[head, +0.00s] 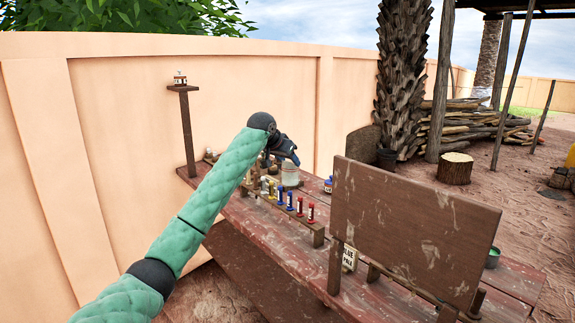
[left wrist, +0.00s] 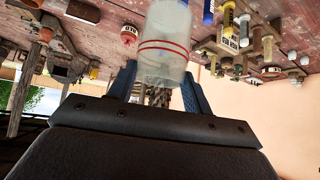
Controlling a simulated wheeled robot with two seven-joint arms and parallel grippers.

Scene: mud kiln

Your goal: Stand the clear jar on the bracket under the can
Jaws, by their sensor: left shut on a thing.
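My left gripper (head: 287,160) is shut on the clear jar (head: 290,176), over the far part of the wooden table. In the left wrist view the jar (left wrist: 163,45) is translucent with red rings, between the two blue-grey fingers of the left gripper (left wrist: 160,88). I cannot tell whether its base touches the table. A small pale item with dark parts (head: 180,78) stands on top of a tall post (head: 188,130) at the table's far left end; it is too small to identify as the can. I cannot make out a bracket. My right gripper is out of view.
The reddish table (head: 265,220) holds a rack of red and blue vials (head: 300,206), several small bottles, and a blue-labelled jar (head: 328,185). A large brown board (head: 410,230) stands at the right and hides part of the table. A peach wall (head: 240,90) runs behind.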

